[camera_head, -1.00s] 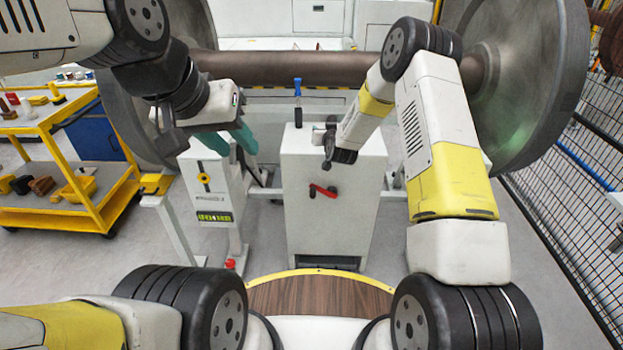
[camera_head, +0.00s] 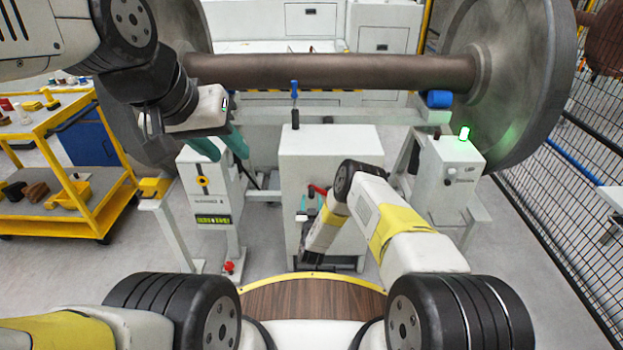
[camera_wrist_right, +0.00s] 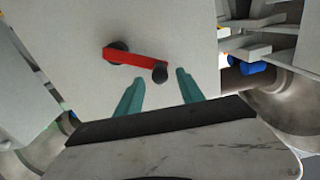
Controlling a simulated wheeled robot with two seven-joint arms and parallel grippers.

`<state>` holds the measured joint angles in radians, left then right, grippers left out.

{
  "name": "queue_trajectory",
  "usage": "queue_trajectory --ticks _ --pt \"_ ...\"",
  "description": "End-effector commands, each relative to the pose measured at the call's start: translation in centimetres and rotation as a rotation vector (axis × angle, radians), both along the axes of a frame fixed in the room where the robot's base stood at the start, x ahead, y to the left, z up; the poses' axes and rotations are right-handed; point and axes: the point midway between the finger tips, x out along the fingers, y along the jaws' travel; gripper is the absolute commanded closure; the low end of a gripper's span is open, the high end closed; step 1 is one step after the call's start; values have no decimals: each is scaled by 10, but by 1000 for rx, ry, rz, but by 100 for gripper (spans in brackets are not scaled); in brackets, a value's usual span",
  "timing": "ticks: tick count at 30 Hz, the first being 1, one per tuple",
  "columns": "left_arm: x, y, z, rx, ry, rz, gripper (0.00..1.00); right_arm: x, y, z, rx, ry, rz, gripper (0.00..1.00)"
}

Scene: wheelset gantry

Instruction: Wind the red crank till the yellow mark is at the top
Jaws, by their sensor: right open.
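The red crank (camera_head: 317,189) is on the front of the white cabinet (camera_head: 345,146), partly hidden by my right arm in the head view. In the right wrist view the red crank arm (camera_wrist_right: 135,57) runs from a black hub at left to a black knob (camera_wrist_right: 160,74) at right, slightly lower. My right gripper (camera_wrist_right: 160,78) is open, its teal fingers apart on either side of the knob's line; whether they reach around it is unclear. My left gripper (camera_head: 229,154) is open and empty above the smaller white box at left.
A blue-handled tool (camera_head: 295,104) stands on the cabinet top. Behind is the wheelset axle (camera_head: 330,70) between two large wheels. A box with a lit green lamp (camera_head: 464,132) is at right, before a mesh fence. A yellow trolley (camera_head: 97,203) is at left.

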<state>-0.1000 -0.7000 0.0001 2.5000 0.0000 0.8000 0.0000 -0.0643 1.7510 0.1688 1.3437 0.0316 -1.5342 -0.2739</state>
Motion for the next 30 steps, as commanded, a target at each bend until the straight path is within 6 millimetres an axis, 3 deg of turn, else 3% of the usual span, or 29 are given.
queue_trajectory --ticks 3,9,19,26,30 --pt "0 0 0 0 0 0 64 20 0 0 0 -1 -1 55" --pt "0 0 0 0 0 0 64 41 0 0 0 1 -1 55" --pt "0 0 0 0 0 0 64 45 0 0 0 2 0 55" --pt "0 0 0 0 0 0 64 45 0 0 0 2 1 98" --pt "0 0 0 0 0 0 64 45 0 0 0 2 1 100"
